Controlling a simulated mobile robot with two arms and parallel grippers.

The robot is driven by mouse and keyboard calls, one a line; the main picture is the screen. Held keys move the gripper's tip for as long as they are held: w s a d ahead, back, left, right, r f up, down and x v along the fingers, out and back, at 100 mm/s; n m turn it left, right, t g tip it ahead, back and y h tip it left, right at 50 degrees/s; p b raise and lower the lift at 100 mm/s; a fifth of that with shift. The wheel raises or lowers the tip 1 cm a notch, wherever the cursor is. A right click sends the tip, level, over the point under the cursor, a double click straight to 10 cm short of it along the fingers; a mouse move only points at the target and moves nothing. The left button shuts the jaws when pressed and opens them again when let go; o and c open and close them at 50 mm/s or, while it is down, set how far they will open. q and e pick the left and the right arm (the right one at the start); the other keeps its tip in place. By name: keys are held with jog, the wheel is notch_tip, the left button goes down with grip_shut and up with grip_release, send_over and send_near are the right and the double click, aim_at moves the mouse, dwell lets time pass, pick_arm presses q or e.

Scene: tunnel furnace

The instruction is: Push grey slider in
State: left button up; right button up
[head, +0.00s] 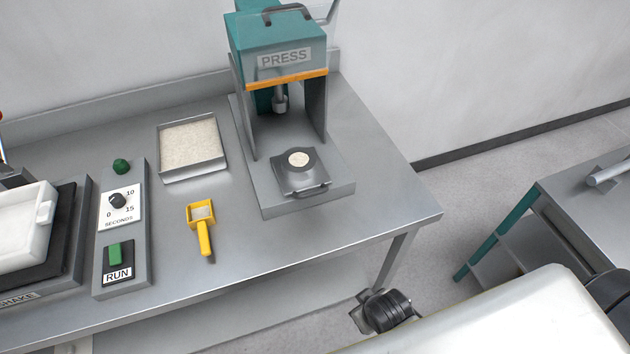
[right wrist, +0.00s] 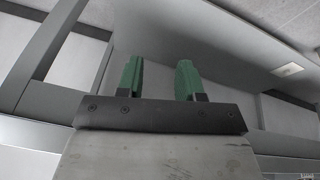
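The grey slider (head: 294,182) is a flat plate at the foot of the teal press (head: 246,45), with a bar handle (head: 307,190) along its front edge. It sits out in front of the press opening, on the grey press base. A round pale disc of material (head: 299,159) lies in its middle. In the right wrist view my right gripper (right wrist: 160,68) has its two green fingers apart, with nothing between them. My right arm enters the head view at the lower right, below the table edge and away from the slider. My left gripper is not in view.
Left of the press are a tray of pale powder (head: 190,143), a yellow scoop (head: 204,242), a control panel with dial and RUN button (head: 115,256), and a white container (head: 22,235) on a shaker. The tabletop (head: 370,195) right of the press is clear. Another table (head: 590,215) stands at right.

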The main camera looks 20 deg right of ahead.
jog(key=w+r+n+t+h+p, duration=0.15)
jog(key=w+r+n+t, duration=0.35)
jog(key=r, duration=0.8)
jog(key=n+t+y+p, duration=0.2)
jog(key=n+t, duration=0.5)
jog(key=n, duration=0.3)
send_near(318, 194)
jog(key=w, duration=0.3)
jog(key=w+f, duration=0.1)
jog(key=w, duration=0.3)
jog(key=w+f+p, duration=0.1)
jog(key=w, duration=0.2)
jog(key=shift+w+a, duration=0.15)
grip_shut()
